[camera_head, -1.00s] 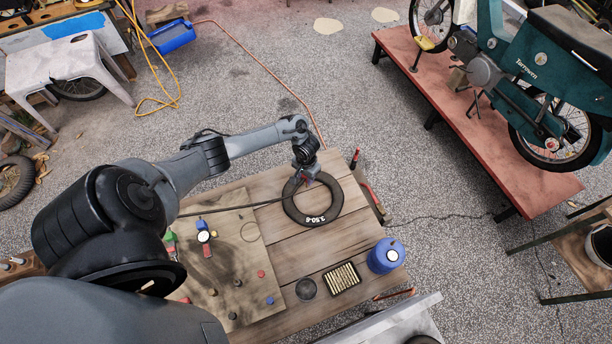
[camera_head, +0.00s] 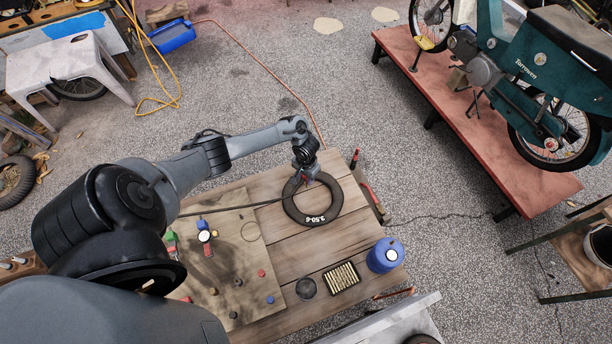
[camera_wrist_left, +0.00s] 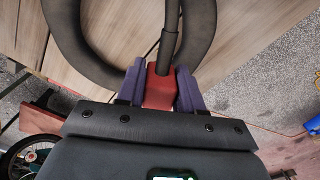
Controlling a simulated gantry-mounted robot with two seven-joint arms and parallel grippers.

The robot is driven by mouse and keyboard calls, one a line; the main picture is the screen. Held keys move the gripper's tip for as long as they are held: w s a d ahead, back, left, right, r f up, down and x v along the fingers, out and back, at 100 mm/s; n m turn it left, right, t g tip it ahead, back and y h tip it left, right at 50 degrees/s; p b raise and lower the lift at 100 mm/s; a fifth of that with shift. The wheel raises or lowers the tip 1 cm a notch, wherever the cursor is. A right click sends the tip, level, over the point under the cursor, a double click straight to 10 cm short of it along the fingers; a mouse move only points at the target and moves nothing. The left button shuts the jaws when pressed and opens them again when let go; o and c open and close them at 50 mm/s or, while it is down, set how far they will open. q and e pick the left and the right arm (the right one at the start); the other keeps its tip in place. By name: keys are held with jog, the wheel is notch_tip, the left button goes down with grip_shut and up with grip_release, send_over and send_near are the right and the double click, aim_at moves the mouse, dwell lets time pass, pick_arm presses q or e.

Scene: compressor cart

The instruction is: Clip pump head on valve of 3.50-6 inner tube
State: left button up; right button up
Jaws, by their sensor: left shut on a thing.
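The black 3.50-6 inner tube (camera_head: 330,215) lies flat on the wooden table's far part; it also shows in the left wrist view (camera_wrist_left: 75,50). My left gripper (camera_head: 304,180) is over the tube's far left side. In the left wrist view its purple fingers (camera_wrist_left: 160,85) are shut on the red pump head (camera_wrist_left: 158,88), with the black hose (camera_wrist_left: 169,40) running out of it. The hose also shows in the head view (camera_head: 235,208), crossing the table to the left. The valve is hidden, so I cannot tell whether the pump head is on it. My right gripper is not in view.
A board (camera_head: 232,255) with gauge and coloured fittings lies on the table's left. A dark round dish (camera_head: 306,288), a tray of brass pieces (camera_head: 341,277) and a blue canister (camera_head: 384,255) stand near the front right. Bare wood lies between them and the tube.

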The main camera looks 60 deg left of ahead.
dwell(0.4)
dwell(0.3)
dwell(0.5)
pick_arm(q)
jog(key=shift+p, duration=0.6)
jog(key=shift+f+b, duration=0.85)
jog(key=shift+f, duration=0.3)
jog(key=o, duration=1)
jog(key=shift+r, duration=0.1)
